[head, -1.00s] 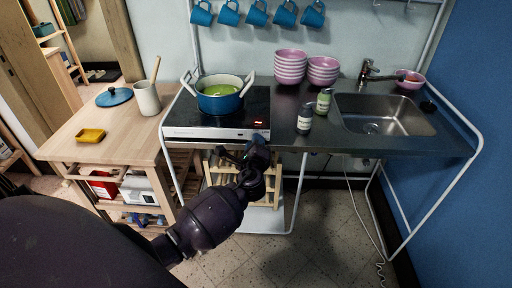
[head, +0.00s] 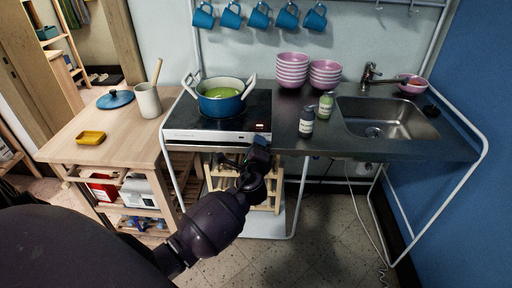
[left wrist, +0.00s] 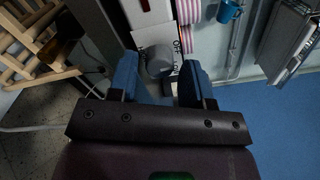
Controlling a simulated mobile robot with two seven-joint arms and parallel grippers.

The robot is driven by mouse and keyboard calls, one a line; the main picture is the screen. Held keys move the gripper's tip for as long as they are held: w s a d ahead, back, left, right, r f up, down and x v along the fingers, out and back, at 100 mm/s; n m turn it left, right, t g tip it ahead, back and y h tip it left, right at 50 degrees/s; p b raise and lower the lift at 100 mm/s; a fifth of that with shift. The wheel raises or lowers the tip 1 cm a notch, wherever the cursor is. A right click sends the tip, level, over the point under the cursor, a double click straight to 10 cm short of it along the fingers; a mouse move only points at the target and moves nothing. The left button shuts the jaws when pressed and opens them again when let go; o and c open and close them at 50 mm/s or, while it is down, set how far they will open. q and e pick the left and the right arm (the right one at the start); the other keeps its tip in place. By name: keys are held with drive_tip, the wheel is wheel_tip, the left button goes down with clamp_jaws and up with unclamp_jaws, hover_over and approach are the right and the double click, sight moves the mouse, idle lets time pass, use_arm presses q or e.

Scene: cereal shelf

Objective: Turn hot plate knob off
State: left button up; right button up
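The black hot plate (head: 232,110) is set in the counter, with a silver front panel and a small red light near its right end. A blue pot (head: 221,96) with green contents stands on it. In the left wrist view a grey round knob (left wrist: 159,62) sits on a white panel marked OFF. My left gripper (left wrist: 158,82) is open, its blue fingertips on either side of the knob in that picture; I cannot tell whether they touch it. In the head view the left gripper (head: 259,148) is at the hot plate's front right and hides the knob. My right gripper is not in view.
Two salt-and-pepper-like bottles (head: 306,122) stand right of the hot plate, before the sink (head: 385,117). Pink bowls (head: 292,70) stand behind. A wooden cart (head: 92,125) is at left. A wooden rack (head: 218,175) is below the counter.

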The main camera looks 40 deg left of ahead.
use_arm(q)
drive_tip(key=shift+o, duration=0.8)
drive_tip(key=v, duration=1)
drive_tip(key=shift+s+d, duration=0.2)
drive_tip(key=shift+s, duration=0.15)
drive_tip(key=s+d+f+n+h, duration=0.2)
drive_tip(key=d+f+n+h, duration=0.3)
drive_tip(key=f+n+h, duration=0.3)
drive_tip(key=s+f+n+g, duration=0.1)
drive_tip(key=s+f+n, duration=0.1)
drive_tip(key=s, duration=0.4)
drive_tip(key=s+f+n+g+h, duration=0.1)
drive_tip(key=s+f+n, duration=0.2)
drive_tip(key=s, duration=0.3)
drive_tip(key=s+f+n+g, duration=0.2)
drive_tip(key=s+f, duration=0.2)
drive_tip(key=s, duration=0.2)
drive_tip(key=shift+a+f+n, duration=0.2)
drive_tip(key=shift+a+n, duration=0.1)
drive_tip(key=shift+a, duration=0.05)
